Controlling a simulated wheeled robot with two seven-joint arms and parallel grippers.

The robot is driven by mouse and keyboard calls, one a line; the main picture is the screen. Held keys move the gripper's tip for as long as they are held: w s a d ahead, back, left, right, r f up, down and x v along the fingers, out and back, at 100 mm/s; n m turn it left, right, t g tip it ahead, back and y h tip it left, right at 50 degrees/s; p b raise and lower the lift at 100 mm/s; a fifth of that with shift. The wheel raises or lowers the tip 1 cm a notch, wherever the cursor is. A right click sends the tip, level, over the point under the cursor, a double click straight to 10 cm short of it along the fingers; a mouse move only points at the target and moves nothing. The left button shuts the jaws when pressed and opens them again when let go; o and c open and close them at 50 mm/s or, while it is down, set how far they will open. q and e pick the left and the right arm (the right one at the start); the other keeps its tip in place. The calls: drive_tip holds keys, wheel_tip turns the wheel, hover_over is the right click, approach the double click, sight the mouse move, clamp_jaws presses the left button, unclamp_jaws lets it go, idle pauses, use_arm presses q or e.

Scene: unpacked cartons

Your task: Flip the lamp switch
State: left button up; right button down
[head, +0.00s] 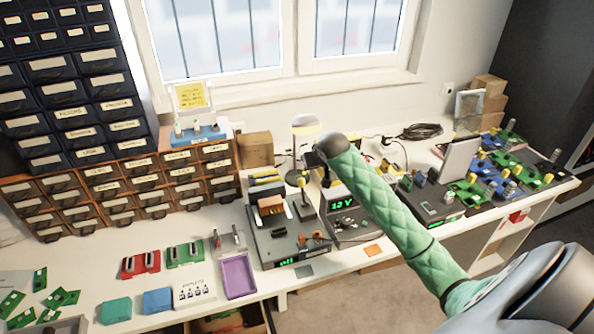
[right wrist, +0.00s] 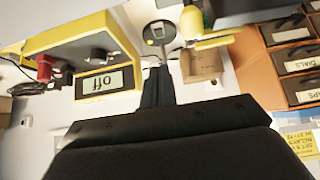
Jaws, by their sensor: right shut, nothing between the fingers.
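The lamp (head: 306,124) with a pale, yellowish shade stands at the back of the bench, below the window. My right gripper (head: 312,160) is by the lamp, largely hidden by my green-sleeved forearm. In the right wrist view the dark fingers (right wrist: 157,74) are together and empty. Just beyond their tips is a round grey base (right wrist: 158,32) with a small switch-like part, probably the lamp's. I cannot tell whether the fingers touch it or how the switch is set. My left gripper is not in view.
A yellow-edged unit with a display reading "off" (right wrist: 103,82) is close beside the fingers. In the head view, a unit showing 12V (head: 342,203) stands below my forearm. A cardboard box (head: 256,149) and brown drawers (head: 150,188) are left of the lamp.

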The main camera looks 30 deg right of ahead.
drive_tip(key=p+x, duration=0.5)
drive_tip(key=x, duration=1.3)
drive_tip(key=shift+w+d+f, duration=0.1)
drive_tip(key=shift+w, duration=0.25)
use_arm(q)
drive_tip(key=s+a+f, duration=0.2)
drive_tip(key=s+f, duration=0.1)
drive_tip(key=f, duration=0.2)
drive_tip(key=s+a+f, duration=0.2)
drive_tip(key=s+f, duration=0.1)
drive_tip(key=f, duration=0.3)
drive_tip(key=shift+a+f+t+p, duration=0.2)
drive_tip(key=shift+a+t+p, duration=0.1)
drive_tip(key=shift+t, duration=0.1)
use_arm(e)
drive_tip(key=shift+w+d+f, duration=0.1)
drive_tip(key=shift+w+f, duration=0.25)
drive_tip(key=shift+f, duration=0.25)
